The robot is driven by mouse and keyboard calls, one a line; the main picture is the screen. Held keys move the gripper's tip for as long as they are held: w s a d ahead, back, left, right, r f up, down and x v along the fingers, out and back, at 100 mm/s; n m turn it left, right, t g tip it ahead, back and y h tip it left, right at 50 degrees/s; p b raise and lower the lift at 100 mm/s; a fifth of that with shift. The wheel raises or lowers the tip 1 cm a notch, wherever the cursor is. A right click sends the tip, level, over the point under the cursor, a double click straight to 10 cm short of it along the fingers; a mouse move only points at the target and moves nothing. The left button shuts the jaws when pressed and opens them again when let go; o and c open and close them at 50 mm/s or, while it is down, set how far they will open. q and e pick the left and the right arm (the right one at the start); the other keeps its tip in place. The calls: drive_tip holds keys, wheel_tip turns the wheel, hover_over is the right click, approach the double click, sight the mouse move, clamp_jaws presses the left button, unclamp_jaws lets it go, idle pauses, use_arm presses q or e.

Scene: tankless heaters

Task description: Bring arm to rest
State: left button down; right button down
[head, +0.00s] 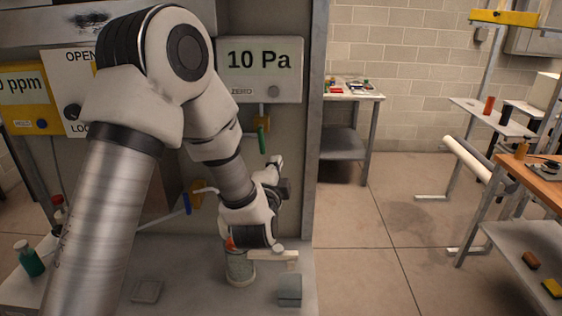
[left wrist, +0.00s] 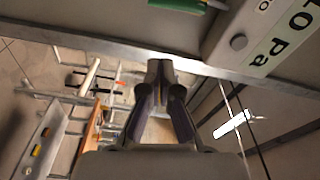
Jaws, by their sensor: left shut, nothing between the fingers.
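My left arm (head: 185,110) comes in from the lower left, bends at a high elbow and drops to its wrist in front of the grey panel (head: 285,125). My left gripper (head: 276,168) is beside the panel's right part, below the green-handled valve (head: 262,140). In the left wrist view the fingers of this gripper (left wrist: 160,72) are together and hold nothing. The green handle (left wrist: 178,4) and the 10 Pa display (left wrist: 275,42) lie above the fingers there. My right gripper is not in view.
A blue-handled valve (head: 187,203) sits behind my forearm. A jar (head: 240,270) and a grey block (head: 290,290) stand on the shelf below the wrist. A green bottle (head: 28,258) is at the left. Open floor (head: 365,235) lies right of the panel, with a workbench (head: 535,180) beyond.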

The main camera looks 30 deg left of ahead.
use_arm(q)
drive_tip(key=s+d+f+m+g+h, duration=0.1)
drive_tip(key=s+d+f+g, duration=0.15)
drive_tip(key=f, duration=0.75)
drive_tip(key=s+d+f+g+h, duration=0.15)
drive_tip(key=s+f, duration=0.25)
drive_tip(key=f, duration=0.6)
drive_tip(key=s+d+f+m+g+h, duration=0.1)
drive_tip(key=s+d+f+g, duration=0.15)
drive_tip(key=f, duration=0.75)
drive_tip(key=s+d+f+n+g+h, duration=0.2)
drive_tip(key=s+f+n+g, duration=0.3)
drive_tip(key=s, duration=0.7)
drive_tip(key=s+d+f+n+g+h, duration=0.2)
drive_tip(key=s+f+n+g, duration=0.3)
drive_tip(key=s+f+n, duration=0.3)
drive_tip(key=s+d+b, duration=0.1)
drive_tip(key=s, duration=0.3)
drive_tip(key=shift+d+f, duration=0.15)
drive_tip(key=shift+d, duration=0.1)
drive_tip(key=shift+g, duration=0.25)
